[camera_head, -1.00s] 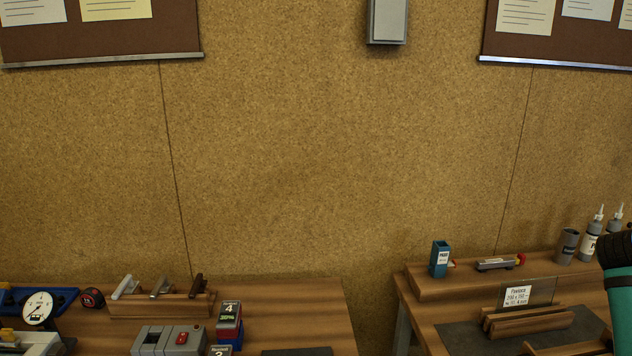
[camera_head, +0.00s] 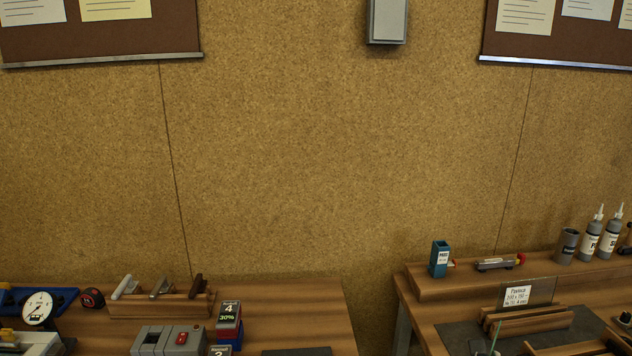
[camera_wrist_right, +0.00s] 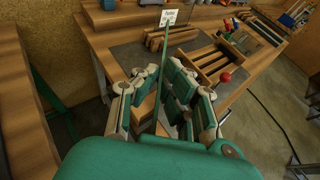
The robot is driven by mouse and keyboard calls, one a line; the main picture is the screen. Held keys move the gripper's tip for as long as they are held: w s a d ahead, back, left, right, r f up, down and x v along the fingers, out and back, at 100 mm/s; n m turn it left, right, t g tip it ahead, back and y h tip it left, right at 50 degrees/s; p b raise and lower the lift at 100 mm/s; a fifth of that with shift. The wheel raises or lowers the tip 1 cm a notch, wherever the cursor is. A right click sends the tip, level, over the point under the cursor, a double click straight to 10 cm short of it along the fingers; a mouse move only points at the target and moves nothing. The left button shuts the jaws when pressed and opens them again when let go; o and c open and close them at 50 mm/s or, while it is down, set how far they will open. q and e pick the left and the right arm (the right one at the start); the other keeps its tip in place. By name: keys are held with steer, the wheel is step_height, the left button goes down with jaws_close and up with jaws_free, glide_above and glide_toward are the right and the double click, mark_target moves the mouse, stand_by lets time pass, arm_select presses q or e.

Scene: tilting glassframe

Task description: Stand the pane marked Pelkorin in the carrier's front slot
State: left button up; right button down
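A thin greenish pane (camera_wrist_right: 161,70) shows edge-on in the right wrist view, upright between the fingers of my right gripper (camera_wrist_right: 154,92). The fingers are spread, with a gap to the pane on the left finger's side. Its thin edge also shows low in the head view (camera_head: 495,336); its label is not visible. Another pane (camera_head: 541,290) with a white label (camera_head: 517,296) stands upright in a slotted wooden block (camera_head: 528,325); the label is too small to read surely. It also shows in the wrist view (camera_wrist_right: 169,18). My left gripper is out of view.
A slatted wooden rack (camera_wrist_right: 213,67) and a red knob (camera_wrist_right: 225,77) lie right of the pane. The block stands on a dark mat (camera_head: 458,338). Bottles (camera_head: 590,242) and a grey cup (camera_head: 567,246) stand behind. A separate left bench (camera_head: 290,300) holds tools.

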steer(key=s+a+r+n+t+y, duration=0.1)
steer(key=s+a+r+n+y, duration=0.1)
steer(key=s+a, duration=0.9)
step_height(320, 180, down, 10)
steer(key=w+b, duration=0.1)
steer(key=b, duration=0.9)
steer(key=shift+w+a+r, duration=0.15)
steer(key=shift+w+a, duration=0.1)
steer(key=shift+a, duration=0.2)
